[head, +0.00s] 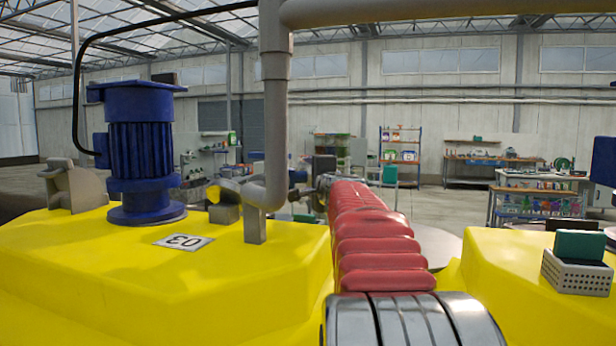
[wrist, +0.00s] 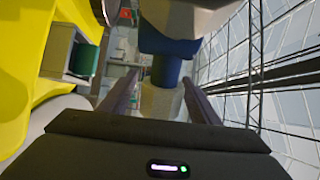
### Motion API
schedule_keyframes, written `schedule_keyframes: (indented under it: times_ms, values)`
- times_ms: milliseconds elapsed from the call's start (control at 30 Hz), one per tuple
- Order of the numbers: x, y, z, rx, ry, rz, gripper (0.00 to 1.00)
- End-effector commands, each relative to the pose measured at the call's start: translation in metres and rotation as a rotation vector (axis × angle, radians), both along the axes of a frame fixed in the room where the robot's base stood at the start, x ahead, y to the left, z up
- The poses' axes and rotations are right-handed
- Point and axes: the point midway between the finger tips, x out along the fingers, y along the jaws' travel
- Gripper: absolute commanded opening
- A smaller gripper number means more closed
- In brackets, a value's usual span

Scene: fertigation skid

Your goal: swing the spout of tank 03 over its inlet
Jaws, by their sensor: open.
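Tank 03 (head: 120,255) is the yellow tank at left in the head view, with a 03 plate (head: 184,242) on top. A grey pipe (head: 276,110) comes down over it and bends left into a yellow-tipped end (head: 228,192) above a small grey block (head: 225,213). I cannot tell for sure which part is the spout or the inlet. In the wrist view my gripper (wrist: 162,88) is open, its fingers on either side of a blue part (wrist: 172,72) with a pale cylinder (wrist: 163,100). Contact cannot be told.
A blue motor (head: 141,150) with a black cable stands on tank 03, near a grey fitting (head: 76,186). Another yellow tank (head: 500,265) is at right, carrying a white basket (head: 577,272) with a green block (head: 580,245). Shelves and benches stand far back across open floor.

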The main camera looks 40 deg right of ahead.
Motion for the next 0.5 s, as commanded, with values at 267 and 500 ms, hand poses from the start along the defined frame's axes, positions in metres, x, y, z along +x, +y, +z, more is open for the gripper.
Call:
schedule_keyframes:
  times_ms: [267,500]
  values:
    - [0.0100,-0.0062,0.0004,0.000,-0.001,-0.001,0.56]
    - [0.0099,-0.0063,0.0002,0.000,-0.001,-0.001,0.56]
